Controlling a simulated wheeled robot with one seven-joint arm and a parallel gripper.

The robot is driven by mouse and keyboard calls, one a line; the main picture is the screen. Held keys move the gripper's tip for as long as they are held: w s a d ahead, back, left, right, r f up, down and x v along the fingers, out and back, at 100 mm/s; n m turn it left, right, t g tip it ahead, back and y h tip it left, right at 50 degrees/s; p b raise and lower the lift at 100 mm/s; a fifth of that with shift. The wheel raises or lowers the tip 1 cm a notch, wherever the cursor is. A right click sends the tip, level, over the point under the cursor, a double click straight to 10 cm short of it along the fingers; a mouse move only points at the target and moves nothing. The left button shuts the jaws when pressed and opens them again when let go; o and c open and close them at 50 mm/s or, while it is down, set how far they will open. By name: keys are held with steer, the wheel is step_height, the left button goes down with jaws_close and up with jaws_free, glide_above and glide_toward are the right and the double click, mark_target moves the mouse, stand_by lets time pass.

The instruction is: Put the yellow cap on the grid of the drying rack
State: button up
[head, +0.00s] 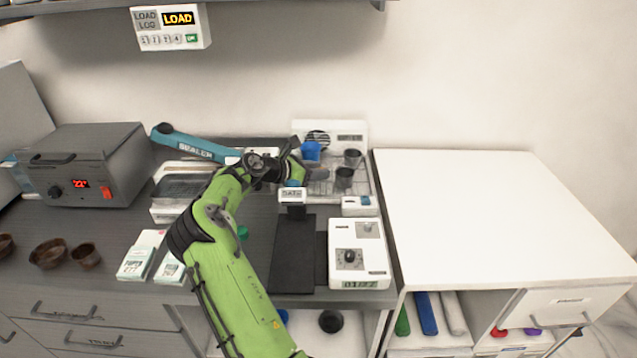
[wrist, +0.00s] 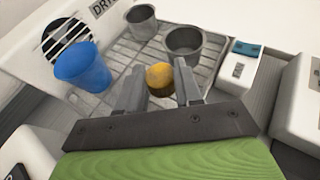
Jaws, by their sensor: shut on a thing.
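The yellow cap (wrist: 159,74) is between the fingertips of my gripper (wrist: 160,84) in the wrist view, and the gripper is shut on it. The metal grid (wrist: 118,62) of the white drying rack lies beneath and behind the cap. I cannot tell whether the cap touches the grid or is just above it. In the head view my gripper is over the left front part of the drying rack (head: 358,131), and the cap is hidden there.
On the grid stand a blue cup (wrist: 82,68) at the left and two grey cups (wrist: 142,22) (wrist: 185,43) behind and right of the cap. A small white box with a blue top (head: 360,206) stands at the rack's front right. A teal sealer arm (head: 195,146) is left of my gripper.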

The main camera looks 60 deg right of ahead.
step_height(320, 180, down, 3)
steer(key=shift+f+b, duration=0.15)
steer(key=shift+b, duration=0.2)
steer(key=o, duration=1)
steer(key=shift+w+a+r, duration=0.2)
steer(key=shift+a+r, duration=0.05)
steer(key=p+v, duration=0.2)
steer(key=v, duration=0.9)
steer(key=shift+a+p, duration=0.15)
steer(key=shift+p, duration=0.15)
